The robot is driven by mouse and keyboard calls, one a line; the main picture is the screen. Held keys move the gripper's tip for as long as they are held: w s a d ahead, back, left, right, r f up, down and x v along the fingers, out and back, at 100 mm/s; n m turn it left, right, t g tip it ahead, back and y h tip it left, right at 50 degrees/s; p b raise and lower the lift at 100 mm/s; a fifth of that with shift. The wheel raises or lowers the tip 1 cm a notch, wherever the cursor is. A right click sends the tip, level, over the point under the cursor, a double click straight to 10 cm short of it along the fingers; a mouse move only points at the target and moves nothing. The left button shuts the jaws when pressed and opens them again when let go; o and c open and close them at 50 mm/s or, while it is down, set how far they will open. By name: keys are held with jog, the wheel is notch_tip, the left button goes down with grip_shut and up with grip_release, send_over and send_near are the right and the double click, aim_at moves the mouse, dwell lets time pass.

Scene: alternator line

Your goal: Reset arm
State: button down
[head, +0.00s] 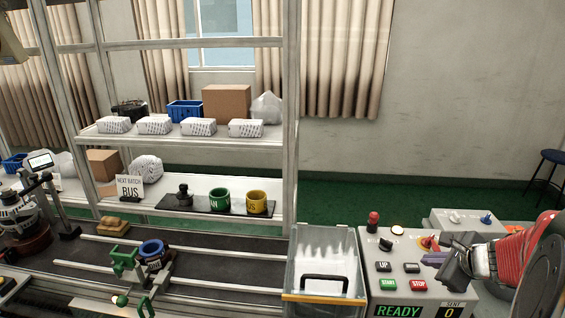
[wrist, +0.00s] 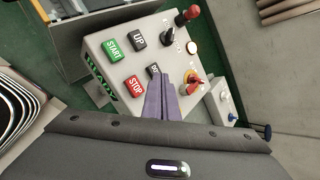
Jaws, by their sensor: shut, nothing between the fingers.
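My gripper (head: 436,259) is at the right of the head view, over the grey control box (head: 420,302). Its fingers are shut together and empty. In the wrist view the purple-grey fingertips (wrist: 164,84) point at the same box, between the red STOP button (wrist: 134,87) and a red-and-yellow knob (wrist: 189,87). One dark button is partly hidden behind the fingers there. Whether the fingertips touch the box, I cannot tell. The box display in the head view reads READY and SENT 0.
A clear-lidded bin (head: 325,262) stands left of the box. A conveyor (head: 190,266) carries a blue ring part (head: 152,247) in a green fixture. Shelves (head: 190,141) hold white packets, boxes, and green and yellow cups. A stool (head: 548,160) stands far right.

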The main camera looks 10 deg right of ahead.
jog(key=shift+a, duration=0.1)
jog(key=s+a+f+n+g+y, duration=0.1)
jog(key=s+a+n+g, duration=0.1)
jog(key=s+a+n, duration=0.35)
jog(key=s+a+n+g+y, duration=0.1)
jog(key=s+a+n+g, duration=0.1)
jog(key=a+n, duration=0.7)
jog(key=s+a+r+n, duration=0.3)
jog(key=a+n, duration=0.3)
jog(key=a, duration=0.2)
jog(key=s+a+r+n+h, duration=0.1)
jog(key=s+a+r+n, duration=0.3)
jog(key=a+n, duration=0.3)
jog(key=shift+s+a+r, duration=0.25)
jog(key=shift+a+r, duration=0.05)
jog(key=shift+a, duration=0.75)
dwell(1.1)
